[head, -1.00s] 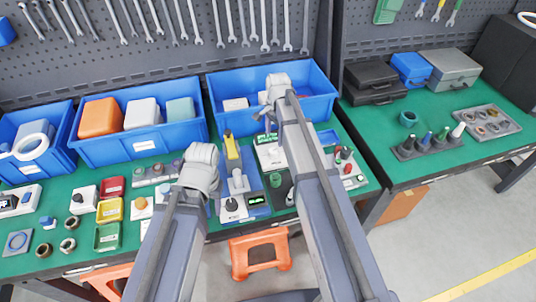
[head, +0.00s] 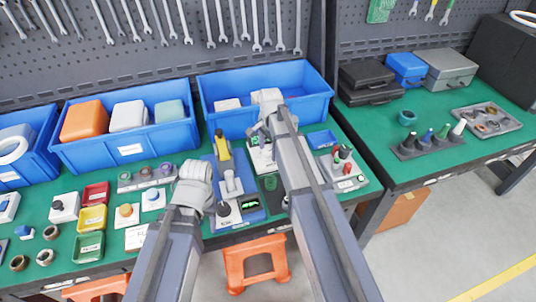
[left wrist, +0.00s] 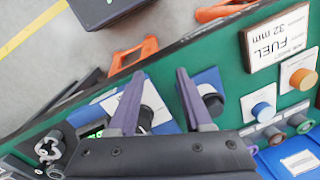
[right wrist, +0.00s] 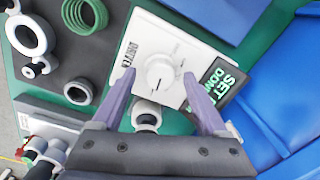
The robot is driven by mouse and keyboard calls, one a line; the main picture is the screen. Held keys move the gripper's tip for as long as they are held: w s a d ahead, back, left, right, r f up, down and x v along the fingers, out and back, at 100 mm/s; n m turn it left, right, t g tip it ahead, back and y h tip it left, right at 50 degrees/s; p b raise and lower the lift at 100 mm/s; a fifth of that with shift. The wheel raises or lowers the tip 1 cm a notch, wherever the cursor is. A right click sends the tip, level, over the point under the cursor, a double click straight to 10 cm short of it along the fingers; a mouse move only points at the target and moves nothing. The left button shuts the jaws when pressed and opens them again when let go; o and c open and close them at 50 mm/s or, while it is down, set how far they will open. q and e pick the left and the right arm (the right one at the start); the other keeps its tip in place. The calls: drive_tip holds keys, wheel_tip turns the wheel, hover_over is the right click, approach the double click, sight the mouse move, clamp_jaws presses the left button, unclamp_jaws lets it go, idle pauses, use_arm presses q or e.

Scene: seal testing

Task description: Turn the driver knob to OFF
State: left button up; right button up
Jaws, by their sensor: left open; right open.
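The driver knob (right wrist: 160,85) is a round white dial with a dark pointer line on a white box (right wrist: 160,48) whose printed label is only partly legible. In the right wrist view my right gripper (right wrist: 159,76) is open, its fingers on either side of the dial with gaps. I cannot tell its height above the box. The box shows partly behind my right arm in the head view (head: 259,158). In the left wrist view my left gripper (left wrist: 158,75) is open over a blue-based fixture (left wrist: 207,78), with a black-topped piece (left wrist: 150,105) between and below its fingers.
A black sign with green lettering (right wrist: 215,85) stands close to the right finger. A blue bin (head: 315,88) stands behind the box. Small fixtures crowd the green bench; an orange stool (head: 255,252) stands in front.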

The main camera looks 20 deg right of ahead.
clamp_jaws()
idle(0.7)
